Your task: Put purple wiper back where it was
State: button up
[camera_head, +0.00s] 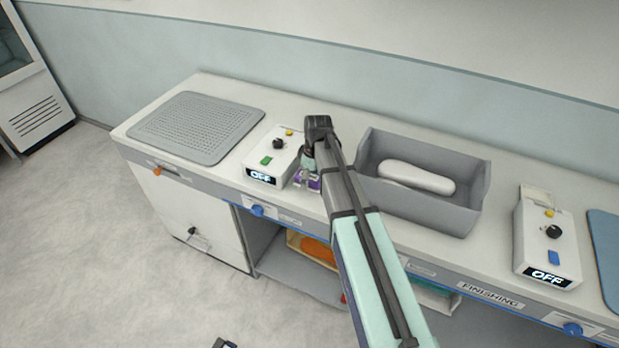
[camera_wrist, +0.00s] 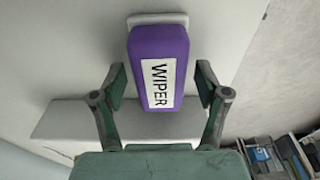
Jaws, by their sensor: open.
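The purple wiper (camera_wrist: 158,50), with a white label reading WIPER, fills the upper middle of the wrist view. A pale strip (camera_wrist: 157,18) shows at its far end. My gripper (camera_wrist: 162,84) is open, with one finger on each side of the wiper and a visible gap at each side. In the head view, a little purple of the wiper (camera_head: 314,185) shows at my gripper (camera_head: 308,178), beside the control box; the arm hides most of it. I cannot tell whether the wiper rests fully on the counter.
A control box reading OFF (camera_head: 260,162) stands just left of my gripper. A grey bin (camera_head: 455,215) holding a white insole-like piece (camera_head: 415,179) is to the right. A perforated mat (camera_head: 185,145) lies far left. Another OFF box (camera_head: 546,250) stands at right.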

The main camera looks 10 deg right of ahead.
aim_at(314, 177)
notch_tip(314, 177, up, 12)
jog(key=d+b, duration=0.1)
jog(key=b, duration=0.2)
jog(key=shift+s, duration=0.45)
jog(key=shift+d, duration=0.1)
